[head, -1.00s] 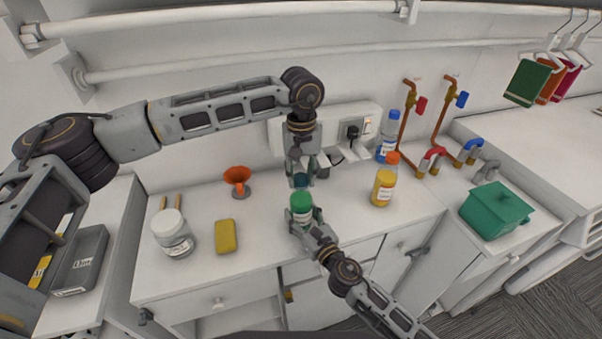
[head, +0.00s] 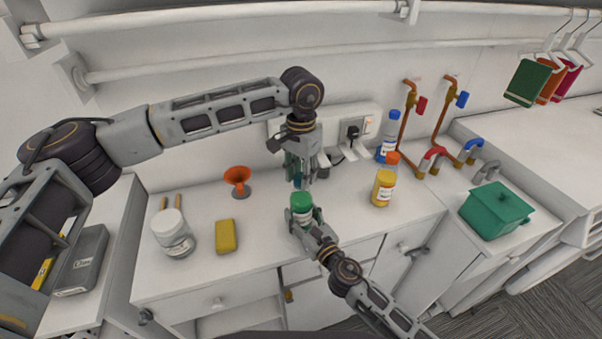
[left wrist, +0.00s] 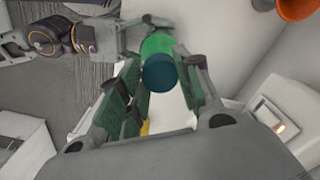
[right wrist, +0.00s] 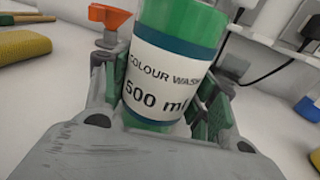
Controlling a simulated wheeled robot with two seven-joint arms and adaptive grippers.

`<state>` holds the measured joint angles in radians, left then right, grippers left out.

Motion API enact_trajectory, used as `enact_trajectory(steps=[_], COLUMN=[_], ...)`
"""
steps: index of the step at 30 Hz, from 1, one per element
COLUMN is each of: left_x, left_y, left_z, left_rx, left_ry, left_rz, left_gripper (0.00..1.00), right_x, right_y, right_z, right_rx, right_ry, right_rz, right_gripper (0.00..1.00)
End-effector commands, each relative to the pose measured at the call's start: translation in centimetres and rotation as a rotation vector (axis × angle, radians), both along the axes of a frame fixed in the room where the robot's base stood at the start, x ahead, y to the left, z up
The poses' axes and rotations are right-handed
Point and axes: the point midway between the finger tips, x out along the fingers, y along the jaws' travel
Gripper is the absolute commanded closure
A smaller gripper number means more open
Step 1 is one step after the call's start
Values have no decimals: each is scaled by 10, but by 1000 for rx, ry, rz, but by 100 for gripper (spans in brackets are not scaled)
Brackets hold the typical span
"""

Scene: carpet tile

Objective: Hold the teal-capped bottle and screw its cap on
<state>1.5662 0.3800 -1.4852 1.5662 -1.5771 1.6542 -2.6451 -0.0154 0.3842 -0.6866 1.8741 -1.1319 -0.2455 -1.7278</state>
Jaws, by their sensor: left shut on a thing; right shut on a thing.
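The green bottle (head: 301,209) stands upright in my right gripper (head: 305,222) near the counter's front. In the right wrist view its label on the bottle (right wrist: 165,80) reads "COLOUR WASH" and "500 ml"; the fingers close around its lower body. My left gripper (head: 299,181) points down just above the bottle, shut on the dark teal cap (left wrist: 164,73). In the left wrist view the cap lies in front of the green bottle (left wrist: 157,45), roughly in line with it. The left fingers mostly hide the cap in the head view. I cannot tell whether cap and bottle touch.
A yellow sponge (head: 226,236), white-lidded jar (head: 173,236) and orange funnel (head: 238,178) stand left on the counter. A yellow bottle (head: 383,188) and a blue-capped bottle (head: 388,143) stand right. A socket panel (head: 349,128) is close behind my left gripper.

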Motion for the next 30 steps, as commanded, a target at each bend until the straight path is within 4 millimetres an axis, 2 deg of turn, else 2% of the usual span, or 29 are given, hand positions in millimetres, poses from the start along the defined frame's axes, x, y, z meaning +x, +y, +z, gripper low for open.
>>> enact_trajectory(steps=[9,18,19,24,30], left_x=[0,1,1,1,0], left_y=[1,1,1,1,0], left_z=[1,1,1,0,0], left_rx=[0,1,1,1,0], left_ry=[0,-1,-1,-1,0], left_rz=[-189,-197,-196,-196,-196], left_gripper=[74,74,65,45,45], right_x=[0,0,0,0,0], right_y=[-1,-1,-1,-1,-1], right_z=[-1,-1,-1,-1,-1], right_rx=[1,1,1,0,0], right_ry=[2,2,2,1,1], right_rz=[-2,-2,-2,-2,-1], right_gripper=[100,100,100,100,100])
